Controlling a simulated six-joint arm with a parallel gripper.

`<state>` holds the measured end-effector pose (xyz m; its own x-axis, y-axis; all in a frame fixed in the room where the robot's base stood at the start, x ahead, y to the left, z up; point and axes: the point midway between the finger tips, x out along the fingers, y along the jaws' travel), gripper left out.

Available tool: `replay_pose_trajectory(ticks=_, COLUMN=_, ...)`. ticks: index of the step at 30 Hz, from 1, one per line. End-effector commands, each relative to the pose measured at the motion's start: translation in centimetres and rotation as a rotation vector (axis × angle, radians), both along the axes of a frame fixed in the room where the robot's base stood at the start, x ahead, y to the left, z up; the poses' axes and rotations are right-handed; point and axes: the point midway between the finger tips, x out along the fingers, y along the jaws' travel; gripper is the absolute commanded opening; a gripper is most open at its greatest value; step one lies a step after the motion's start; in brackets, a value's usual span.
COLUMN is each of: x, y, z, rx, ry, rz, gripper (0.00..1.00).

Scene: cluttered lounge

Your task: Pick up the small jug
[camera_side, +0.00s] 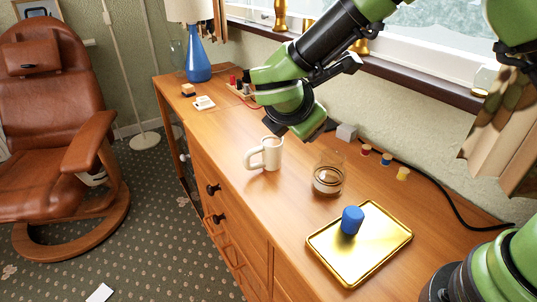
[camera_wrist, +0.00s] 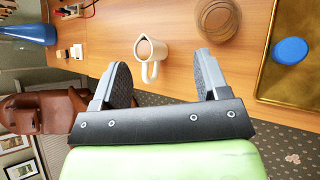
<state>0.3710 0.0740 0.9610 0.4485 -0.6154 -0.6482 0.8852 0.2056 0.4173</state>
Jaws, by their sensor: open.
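The small jug is a white, mug-shaped vessel (camera_side: 271,153) with a side handle. It stands upright on the wooden cabinet top in the side view, handle to the left. In the wrist view the white jug (camera_wrist: 151,50) shows from above, between and beyond the fingers, with its handle towards me. Its inside looks pinkish-brown. My gripper (camera_wrist: 162,72) is open and empty, with its two grey-padded fingers spread apart. In the side view my gripper's end is above and behind the jug, apart from it, and its fingertips are hard to make out.
A clear glass (camera_side: 328,182) stands right of the jug. A gold tray (camera_side: 375,250) holds a blue cylinder (camera_side: 351,220). Small spools (camera_side: 385,159), a grey block (camera_side: 346,132) and a black cable lie near the wall. A blue lamp (camera_side: 198,63) stands at the far end.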

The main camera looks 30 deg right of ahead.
Motion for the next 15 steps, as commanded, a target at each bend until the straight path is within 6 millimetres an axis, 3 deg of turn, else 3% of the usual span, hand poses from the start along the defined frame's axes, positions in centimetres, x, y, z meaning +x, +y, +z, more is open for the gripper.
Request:
replay_pose_trajectory(ticks=1, x=0.9, y=1.4, z=-2.0, rx=-0.091, ry=0.034, rz=0.101, gripper=0.68)
replay_pose_trajectory(ticks=7, x=3.0, y=6.3, z=-8.1, rx=-0.404, ry=0.102, rz=0.458, gripper=0.68)
replay_pose_trajectory(ticks=12, x=3.3, y=8.7, z=-11.0, rx=-0.548, ry=0.121, rz=0.623, gripper=0.68)
replay_pose_trajectory(ticks=15, x=3.7, y=8.9, z=-11.8, rx=-0.577, ry=0.123, rz=0.655, gripper=0.68)
